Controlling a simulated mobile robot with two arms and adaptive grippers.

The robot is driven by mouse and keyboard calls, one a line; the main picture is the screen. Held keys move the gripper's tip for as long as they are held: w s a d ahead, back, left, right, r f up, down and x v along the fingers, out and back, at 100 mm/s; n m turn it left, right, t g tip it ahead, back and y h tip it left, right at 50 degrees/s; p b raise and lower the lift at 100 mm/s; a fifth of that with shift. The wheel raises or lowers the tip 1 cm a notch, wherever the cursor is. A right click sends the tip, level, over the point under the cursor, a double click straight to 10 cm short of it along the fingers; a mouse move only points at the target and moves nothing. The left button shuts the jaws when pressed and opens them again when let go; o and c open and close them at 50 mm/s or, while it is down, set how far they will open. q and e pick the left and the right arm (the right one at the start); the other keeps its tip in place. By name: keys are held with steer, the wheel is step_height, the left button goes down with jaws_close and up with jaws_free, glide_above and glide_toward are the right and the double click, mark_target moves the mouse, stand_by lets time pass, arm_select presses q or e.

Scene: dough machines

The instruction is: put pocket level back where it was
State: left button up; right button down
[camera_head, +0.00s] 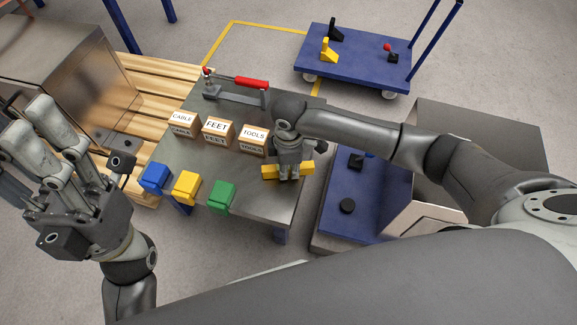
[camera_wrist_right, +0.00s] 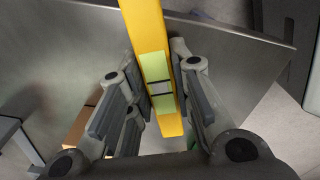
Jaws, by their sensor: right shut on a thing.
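The pocket level is a yellow bar (camera_head: 306,169) with a pale green vial window. It shows large in the right wrist view (camera_wrist_right: 144,28), running between the fingers. My right gripper (camera_head: 288,175) is shut on its middle, over the front right part of the grey metal table (camera_head: 262,205). I cannot tell whether the level touches the tabletop. My left gripper (camera_head: 28,122) is at the far left of the head view, with its fingers apart and nothing seen between them.
Boxes marked CABLE (camera_head: 183,122), FEET (camera_head: 217,128) and TOOLS (camera_head: 254,137) stand on the table. Blue (camera_head: 154,177), yellow (camera_head: 186,186) and green (camera_head: 221,196) bins line its front edge. A red-handled tool (camera_head: 240,91) is at the back. A blue cart (camera_head: 360,65) stands behind.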

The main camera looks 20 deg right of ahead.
steer(key=shift+f, duration=0.1)
steer(key=c, duration=1.3)
jaws_free()
